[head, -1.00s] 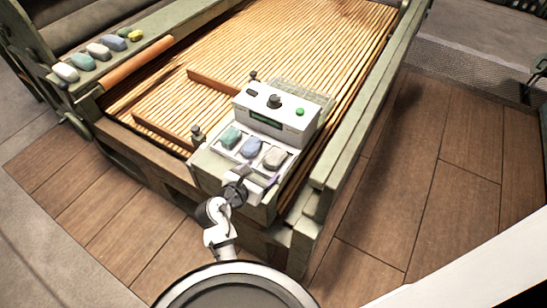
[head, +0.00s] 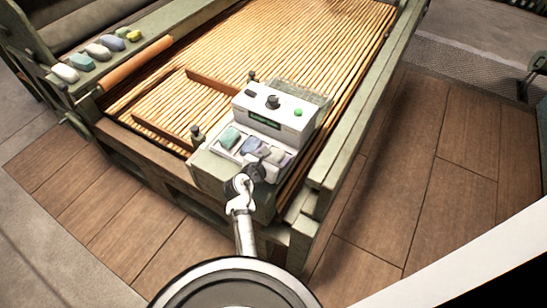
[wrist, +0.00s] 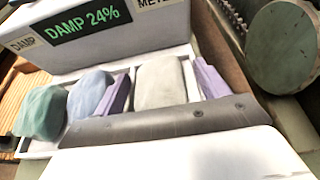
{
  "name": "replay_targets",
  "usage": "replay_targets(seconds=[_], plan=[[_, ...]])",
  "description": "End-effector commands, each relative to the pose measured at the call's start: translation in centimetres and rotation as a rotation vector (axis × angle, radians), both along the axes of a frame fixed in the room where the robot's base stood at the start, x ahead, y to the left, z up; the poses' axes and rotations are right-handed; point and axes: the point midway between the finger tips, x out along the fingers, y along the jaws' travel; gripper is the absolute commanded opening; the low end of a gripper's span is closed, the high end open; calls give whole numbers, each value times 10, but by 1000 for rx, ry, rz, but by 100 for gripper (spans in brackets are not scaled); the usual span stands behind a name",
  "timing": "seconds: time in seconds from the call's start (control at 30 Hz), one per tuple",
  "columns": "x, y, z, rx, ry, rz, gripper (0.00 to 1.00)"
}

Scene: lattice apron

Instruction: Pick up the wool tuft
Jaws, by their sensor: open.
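Three wool tufts lie in a white tray (wrist: 40,146) in front of a white meter box: a green one (head: 230,138), a blue one (head: 250,145) and a pale grey-beige one (wrist: 160,82). The green (wrist: 42,112) and blue (wrist: 90,92) tufts also show in the wrist view. My gripper (wrist: 163,84) is open, with one purple fingertip on each side of the pale tuft. Whether the fingertips touch it I cannot tell. In the head view, my gripper (head: 262,158) partly covers the blue and pale tufts.
The meter box (head: 273,110) stands right behind the tray; its display reads "DAMP 24%" in the wrist view. A round green post end (wrist: 282,45) is close on the right. Several more tufts (head: 97,50) lie on the frame's far left ledge. The slatted bed (head: 270,50) extends behind.

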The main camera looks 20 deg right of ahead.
Motion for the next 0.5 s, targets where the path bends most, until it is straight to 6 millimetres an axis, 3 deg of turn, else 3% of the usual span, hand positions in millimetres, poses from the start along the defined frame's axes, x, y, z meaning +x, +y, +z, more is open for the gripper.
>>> replay_targets(seconds=[0.13,0.5], plan=[[0,0,0,0,0,0,73],[0,0,0,0,0,0,27]])
